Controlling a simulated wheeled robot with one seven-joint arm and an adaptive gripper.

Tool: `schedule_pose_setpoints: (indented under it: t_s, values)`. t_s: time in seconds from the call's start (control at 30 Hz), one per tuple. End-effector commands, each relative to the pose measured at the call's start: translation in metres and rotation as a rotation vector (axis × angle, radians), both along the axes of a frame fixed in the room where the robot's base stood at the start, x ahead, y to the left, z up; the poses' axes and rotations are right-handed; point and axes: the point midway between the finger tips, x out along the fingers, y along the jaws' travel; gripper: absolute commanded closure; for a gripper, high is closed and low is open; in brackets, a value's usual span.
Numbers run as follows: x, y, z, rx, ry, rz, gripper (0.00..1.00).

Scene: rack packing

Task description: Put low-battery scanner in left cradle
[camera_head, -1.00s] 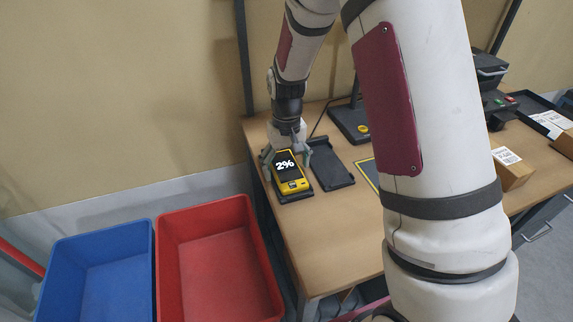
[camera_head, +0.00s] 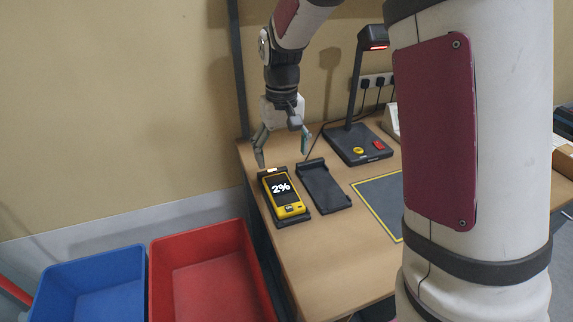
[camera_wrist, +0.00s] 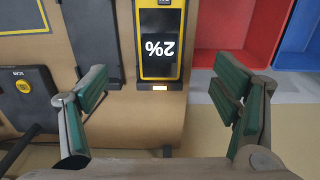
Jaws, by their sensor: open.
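The yellow scanner (camera_head: 283,196), its screen reading 2%, lies face up in the left cradle (camera_head: 299,219) on the table. My gripper (camera_head: 284,160) is open and empty above the far end of the left cradle, apart from the scanner. In the wrist view its spread green-padded fingers (camera_wrist: 160,105) frame the scanner (camera_wrist: 161,45), with nothing between them.
A black lamp-like stand (camera_head: 357,142) with a yellow button and a red switch stands behind right. A yellow-edged dark mat (camera_head: 385,200) lies right of the cradles. Red (camera_head: 205,246) and blue (camera_head: 93,268) bins stand left of the table (camera_head: 300,262).

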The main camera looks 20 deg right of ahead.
Motion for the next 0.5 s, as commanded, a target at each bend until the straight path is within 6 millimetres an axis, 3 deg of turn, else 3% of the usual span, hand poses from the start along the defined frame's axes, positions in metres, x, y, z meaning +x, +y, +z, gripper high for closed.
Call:
schedule_pose_setpoints:
  t_s: [0.17,0.3,0.5]
  values:
    - [-0.018,0.0,0.028,0.005,-0.033,-0.001,0.19]
    - [-0.055,-0.001,0.066,0.011,-0.093,-0.002,0.19]
    - [-0.12,-0.002,0.108,0.014,-0.185,0.0,0.19]
